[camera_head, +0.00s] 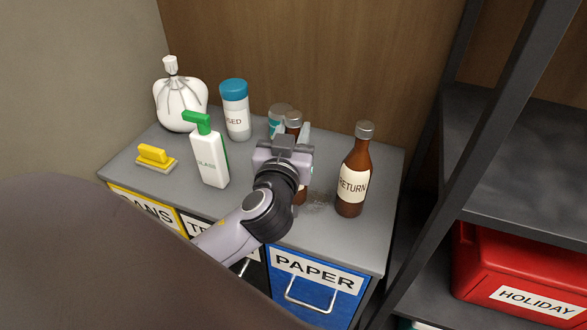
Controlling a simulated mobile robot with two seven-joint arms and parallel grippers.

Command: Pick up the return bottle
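The return bottle (352,187) is brown glass with a grey cap and a cream label reading RETURN. It stands upright at the right of the grey cabinet top, apart from my gripper. My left gripper (292,133) is left of it, at a second brown bottle with a grey cap (293,119). Its pale fingertips show apart, one on each side of that bottle's neck. The gripper body and wrist hide most of this second bottle and its label, so I cannot tell whether the fingers touch it. My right gripper is out of view.
The cabinet top (232,204) also holds a white bag (181,105), a yellow brush (155,156), a green-topped spray bottle (208,158), a blue-lidded tub (235,112) and a teal-labelled jar (277,121). A dark shelf rack (535,170) with a red box (520,275) stands right.

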